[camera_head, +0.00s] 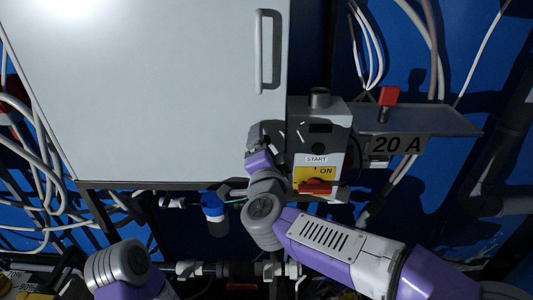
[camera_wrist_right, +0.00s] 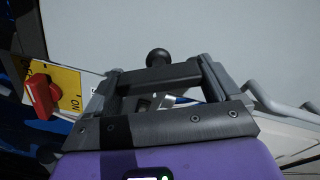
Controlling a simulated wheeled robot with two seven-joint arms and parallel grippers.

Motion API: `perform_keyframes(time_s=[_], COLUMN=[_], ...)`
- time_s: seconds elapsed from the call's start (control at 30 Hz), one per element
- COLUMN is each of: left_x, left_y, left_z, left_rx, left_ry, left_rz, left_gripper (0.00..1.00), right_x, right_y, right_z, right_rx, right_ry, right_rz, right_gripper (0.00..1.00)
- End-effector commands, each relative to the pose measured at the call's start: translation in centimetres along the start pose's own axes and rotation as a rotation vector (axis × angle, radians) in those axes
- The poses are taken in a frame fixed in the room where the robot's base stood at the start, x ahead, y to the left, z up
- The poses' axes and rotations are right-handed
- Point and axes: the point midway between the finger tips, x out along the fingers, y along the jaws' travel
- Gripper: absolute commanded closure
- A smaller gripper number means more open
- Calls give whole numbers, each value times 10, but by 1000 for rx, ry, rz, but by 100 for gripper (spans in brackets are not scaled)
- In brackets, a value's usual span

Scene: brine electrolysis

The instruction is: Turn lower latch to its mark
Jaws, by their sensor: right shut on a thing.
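My right gripper (camera_head: 260,136) is at the lower right corner of the grey cabinet door (camera_head: 160,90), beside the switch box. In the right wrist view, its dark fingers (camera_wrist_right: 160,76) are shut at a black round knob (camera_wrist_right: 158,57), which I take to be the lower latch. The knob shows just past the fingertips; the rest of the latch is hidden by the fingers. In the head view my gripper covers the latch, so its angle cannot be told. Short white marks (camera_head: 281,137) show just right of the gripper. My left gripper is out of view.
The switch box (camera_head: 319,145) with a red switch (camera_head: 315,187) stands close right of my gripper. A long door handle (camera_head: 267,50) is above. A shelf (camera_head: 425,120) labelled 20 A holds a red-topped part (camera_head: 388,97). A blue-capped bottle (camera_head: 213,208) hangs below. Loose cables are at left.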

Motion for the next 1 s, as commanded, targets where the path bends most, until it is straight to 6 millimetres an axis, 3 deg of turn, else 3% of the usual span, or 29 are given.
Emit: perform_keyframes(time_s=[0.5, 1.0], left_x=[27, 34], left_y=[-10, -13], left_z=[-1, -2], left_rx=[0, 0], left_ry=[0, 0], left_rz=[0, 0], left_gripper=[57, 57], right_x=[0, 0], right_y=[4, 3], right_z=[1, 1], right_rx=[409, 535], right_ry=[1, 0], right_rz=[0, 0], right_gripper=[41, 41])
